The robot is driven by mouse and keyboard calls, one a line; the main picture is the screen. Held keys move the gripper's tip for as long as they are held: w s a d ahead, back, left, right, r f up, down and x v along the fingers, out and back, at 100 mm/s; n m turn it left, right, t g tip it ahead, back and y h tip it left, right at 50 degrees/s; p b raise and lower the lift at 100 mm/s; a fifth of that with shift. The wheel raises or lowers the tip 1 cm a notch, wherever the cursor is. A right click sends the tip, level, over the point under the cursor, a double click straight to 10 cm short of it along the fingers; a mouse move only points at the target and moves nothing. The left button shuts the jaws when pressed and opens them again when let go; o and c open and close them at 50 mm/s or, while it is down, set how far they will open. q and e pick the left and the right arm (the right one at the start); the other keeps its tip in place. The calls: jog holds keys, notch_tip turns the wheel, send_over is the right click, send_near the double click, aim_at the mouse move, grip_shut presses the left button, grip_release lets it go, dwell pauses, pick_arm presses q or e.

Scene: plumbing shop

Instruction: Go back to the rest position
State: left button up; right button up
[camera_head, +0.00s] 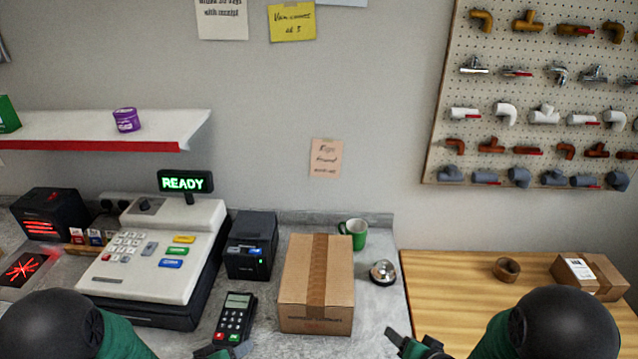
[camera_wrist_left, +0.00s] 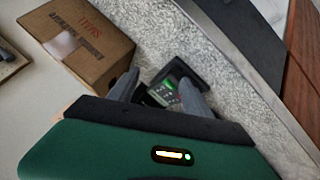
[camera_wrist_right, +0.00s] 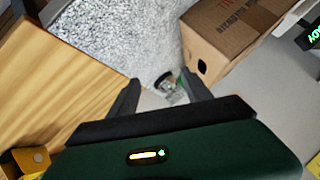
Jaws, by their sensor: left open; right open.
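My left gripper (camera_head: 228,350) shows at the bottom edge of the head view, below the card terminal (camera_head: 235,318). In the left wrist view its two grey fingers (camera_wrist_left: 160,95) are spread apart with nothing held between them, and the card terminal (camera_wrist_left: 165,90) shows beyond them. My right gripper (camera_head: 412,345) is at the bottom edge, in front of the wooden counter part. In the right wrist view its fingers (camera_wrist_right: 163,95) are apart and empty, with the bell (camera_wrist_right: 166,86) showing beyond them. Most of both grippers is cut off in the head view.
A taped cardboard box (camera_head: 292,290) stands mid-counter, with a green mug (camera_head: 354,232) and a bell (camera_head: 383,272) beside it. A cash register (camera_head: 150,255) and a black printer (camera_head: 250,245) stand left. The wooden counter (camera_head: 450,290) is mostly clear, with a tape roll (camera_head: 507,269) and small box (camera_head: 590,275).

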pick_arm(q)
jog(key=s+d+r+m+g+y, duration=0.1)
jog(key=s+r+m+g+y, duration=0.45)
jog(key=s, duration=0.85)
pick_arm(e)
jog(key=s+r+n+g+h, duration=0.1)
jog(key=s+r+n+g, duration=0.15)
jog(key=s, duration=0.55)
jog(key=s+r+n+g+h, duration=0.2)
jog(key=s+r+g, duration=0.2)
jog(key=s, duration=0.4)
pick_arm(q)
jog(key=f+h+b, duration=0.1)
jog(key=b, duration=0.1)
jog(key=s+n+h+b, duration=0.1)
jog(key=b, duration=0.1)
jog(key=shift+d+f+n+g+h, duration=0.15)
jog(key=shift+f+n+g+h, duration=0.1)
jog(key=shift+f+g, duration=0.1)
pick_arm(e)
jog(key=shift+g, duration=0.45)
jog(key=f, duration=0.3)
jog(key=s+a+f, duration=0.1)
jog(key=shift+f, duration=0.35)
pick_arm(q)
jog(key=shift+w+f, duration=0.1)
jog(key=shift+w, duration=0.2)
pick_arm(e)
jog(key=shift+w+f, duration=0.1)
jog(key=shift+w, duration=0.15)
